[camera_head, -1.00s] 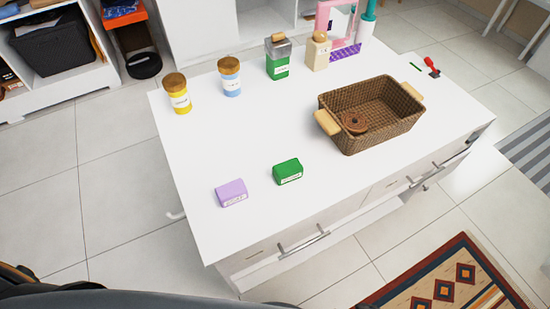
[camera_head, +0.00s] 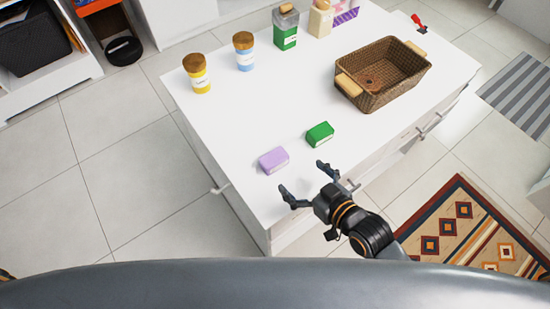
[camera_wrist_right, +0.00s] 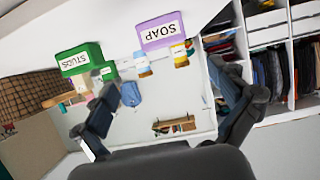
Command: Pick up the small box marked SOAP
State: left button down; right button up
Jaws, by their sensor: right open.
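The small purple box marked SOAP (camera_head: 273,160) lies on the white table top (camera_head: 245,125) near its front left edge. In the right wrist view its SOAP label (camera_wrist_right: 160,31) reads upside down. My right gripper (camera_head: 303,179) is open and empty over the table's front edge, just in front of the purple box and apart from it. In the right wrist view the box appears beyond and between the spread fingers (camera_wrist_right: 163,75). My left gripper is in neither current view.
A green box marked STUDS (camera_head: 320,134) lies right of the purple box. A wicker basket (camera_head: 402,91) stands farther right. A yellow jar (camera_head: 200,85), a blue jar (camera_head: 245,62) and a green container (camera_head: 285,38) stand at the back. The table between is clear.

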aim_at(278, 161)
jog(key=x, duration=0.4)
jog(key=shift+w+a+f, duration=0.15)
jog(key=shift+w+a, duration=0.1)
jog(key=shift+a, duration=0.05)
jog(key=x, duration=0.3)
jog(key=p+x, duration=0.1)
jog(key=x, duration=0.1)
jog(key=shift+s+a+f, duration=0.2)
jog(key=shift+a+f, duration=0.05)
jog(key=shift+a, duration=0.05)
jog(key=c, duration=1.2)
